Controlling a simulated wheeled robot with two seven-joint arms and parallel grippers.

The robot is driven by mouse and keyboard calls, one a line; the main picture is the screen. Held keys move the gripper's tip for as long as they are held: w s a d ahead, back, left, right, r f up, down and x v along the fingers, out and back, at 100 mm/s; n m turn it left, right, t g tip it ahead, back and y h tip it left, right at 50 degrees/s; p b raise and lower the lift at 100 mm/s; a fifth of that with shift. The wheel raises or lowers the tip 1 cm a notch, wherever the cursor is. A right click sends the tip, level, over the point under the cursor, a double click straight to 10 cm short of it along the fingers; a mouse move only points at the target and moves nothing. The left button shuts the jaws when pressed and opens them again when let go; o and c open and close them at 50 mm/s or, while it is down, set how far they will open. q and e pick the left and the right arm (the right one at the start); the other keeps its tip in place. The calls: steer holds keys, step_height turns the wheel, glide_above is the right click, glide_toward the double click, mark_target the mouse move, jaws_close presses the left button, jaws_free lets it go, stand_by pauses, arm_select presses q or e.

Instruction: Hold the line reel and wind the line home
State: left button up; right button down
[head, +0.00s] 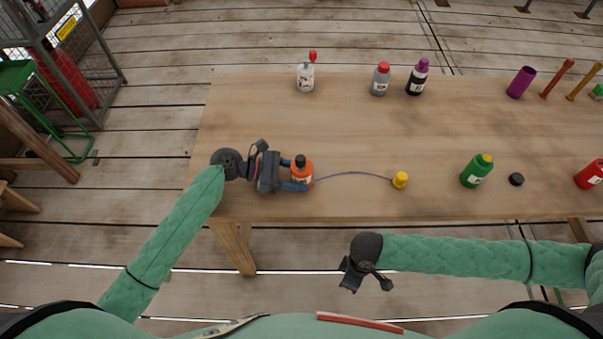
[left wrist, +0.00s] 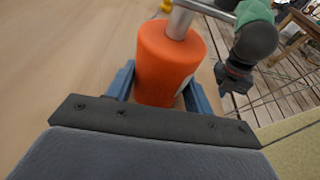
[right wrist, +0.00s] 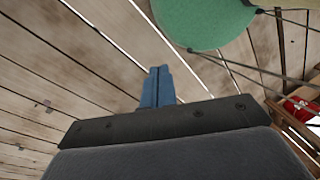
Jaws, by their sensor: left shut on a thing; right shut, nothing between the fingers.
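The line reel (head: 302,169) is an orange body with a dark knob on top, standing near the table's front left. My left gripper (head: 296,186) is shut on it, with blue fingers on both sides of the orange body (left wrist: 168,65) in the left wrist view. A thin purple-blue line (head: 350,174) runs from the reel across the table to a small yellow piece (head: 400,180). My right gripper (head: 350,284) is off the table's front edge. Its blue fingers (right wrist: 158,86) are together and empty in the right wrist view.
A green bottle (head: 477,171), a black cap (head: 516,179) and a red can (head: 590,174) are on the right. Bottles (head: 381,79) stand along the back, with a purple cylinder (head: 521,82) at back right. The table (head: 260,110) is bare between.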

steer(key=s+d+r+g+h, duration=0.1)
steer(key=s+d, duration=0.2)
steer(key=d, duration=0.3)
steer(key=w+a+r+n+t+y, duration=0.2)
steer(key=w+a+r+n, duration=0.4)
steer(key=w+a+r, duration=0.55)
steer(key=w+a+r+n+t+y, duration=0.1)
steer(key=w+a+r+n, duration=0.6)
steer(key=a+r, duration=0.75)
steer(key=w+d+r+n+t, duration=0.15)
steer(key=w+r+n, duration=0.25)
steer(key=w+r, duration=0.9)
steer(key=s+d+f+n+g+h, duration=0.1)
steer(key=s+d+n+g+h, duration=0.15)
steer(key=s+d+n, duration=0.45)
step_height(320, 180, down, 6)
steer(key=w+d, duration=0.1)
steer(key=shift+d+t+h, duration=0.15)
steer(key=shift+t+h, duration=0.2)
steer(key=shift+t, duration=0.05)
steer(key=shift+w+f, duration=0.1)
steer(key=shift+f, duration=0.25)
